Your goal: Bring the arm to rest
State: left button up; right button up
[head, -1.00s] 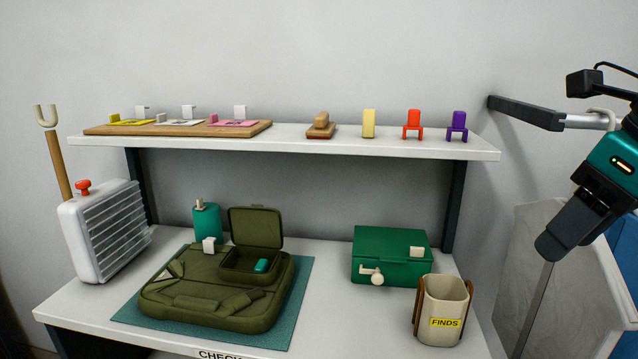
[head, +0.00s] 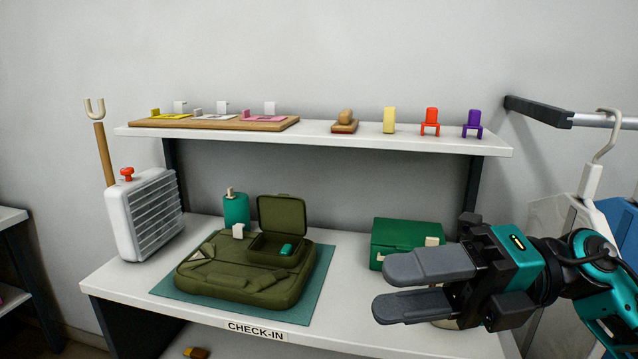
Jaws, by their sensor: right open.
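My right gripper (head: 412,286) comes in from the right in the head view. Its two dark grey fingers point left and stand apart with nothing between them. It is in front of the right part of the check-in table (head: 350,290) and hides part of the green box (head: 400,236) and nearly all of the finds cup. I cannot tell its exact height above the tabletop. My left gripper is not in view.
An olive case (head: 240,272) with its small lid up lies on a teal mat (head: 318,282). A white louvred unit (head: 145,215) stands at the left. A shelf (head: 330,137) with small coloured items runs above. Bagged items hang from a rail (head: 598,122) at right.

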jog(key=w+d+f+m+t+h, duration=0.2)
jog(key=w+f+m+t+h, duration=0.1)
jog(key=f+m+t, duration=0.55)
jog(key=w+d+f+m+t+h, duration=0.3)
jog(key=f+m+t+h, duration=0.15)
jog(key=m, duration=0.75)
jog(key=w+d+f+m+t+h, duration=0.2)
jog(key=w+f+m+t+h, duration=0.1)
jog(key=f+m+t, duration=0.65)
jog(key=s+d+f+m+g+h, duration=0.1)
jog(key=s+f+m+g, duration=0.3)
jog(key=f, duration=0.6)
jog(key=s+d+f+m+g+h, duration=0.1)
jog(key=s+f+m+g+h, duration=0.3)
jog(key=s+f, duration=0.5)
jog(key=shift+s+d+f+g, duration=0.15)
jog(key=shift+f+g, duration=0.3)
jog(key=shift+g, duration=0.3)
